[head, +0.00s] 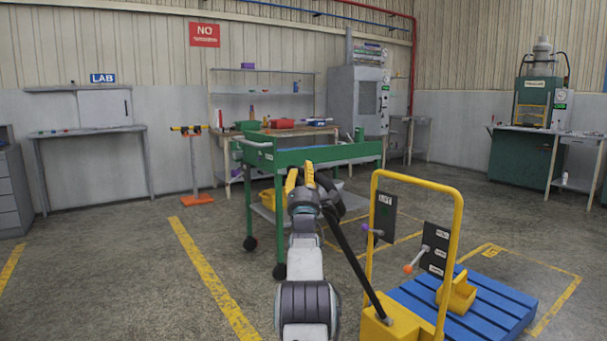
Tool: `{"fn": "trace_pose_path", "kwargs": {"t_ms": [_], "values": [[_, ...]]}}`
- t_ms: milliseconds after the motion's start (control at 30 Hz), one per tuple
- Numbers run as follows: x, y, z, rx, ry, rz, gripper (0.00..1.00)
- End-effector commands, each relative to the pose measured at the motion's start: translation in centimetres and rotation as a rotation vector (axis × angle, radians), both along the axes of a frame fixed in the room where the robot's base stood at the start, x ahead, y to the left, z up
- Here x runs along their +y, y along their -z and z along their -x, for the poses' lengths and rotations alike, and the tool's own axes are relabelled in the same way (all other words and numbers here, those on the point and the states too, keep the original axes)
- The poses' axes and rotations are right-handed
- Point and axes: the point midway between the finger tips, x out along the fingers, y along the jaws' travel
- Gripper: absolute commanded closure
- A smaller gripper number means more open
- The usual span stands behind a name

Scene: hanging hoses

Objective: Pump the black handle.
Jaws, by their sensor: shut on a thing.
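The black handle (352,255) is a long lever that rises from a yellow base (395,322) and leans up to the left. My gripper (300,178), with yellow fingers, is at the handle's upper end and is shut on it. The fingers and wrist hide part of the grip, so the exact contact is hard to see. My arm reaches up to it from the bottom of the picture.
A yellow frame (458,240) stands right of the handle, with black panels and small purple (377,232) and orange (408,269) knobs. A green cart (315,153) stands just behind my gripper. Floor at left is clear.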

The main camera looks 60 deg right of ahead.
Motion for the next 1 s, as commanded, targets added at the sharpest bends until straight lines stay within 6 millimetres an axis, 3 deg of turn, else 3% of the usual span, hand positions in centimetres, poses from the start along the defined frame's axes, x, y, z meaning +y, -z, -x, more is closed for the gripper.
{"fn": "trace_pose_path", "kwargs": {"t_ms": [400,433,767,1000], "values": [[0.36,-0.59,-0.07,-0.01,-0.005,0.012,1.0],[0.36,-0.6,-0.06,-0.01,-0.005,0.012,0.64],[0.18,-0.27,-0.02,-0.005,-0.002,0.006,0.35],[0.1,-0.11,0.0,-0.003,-0.002,0.003,0.35]]}}
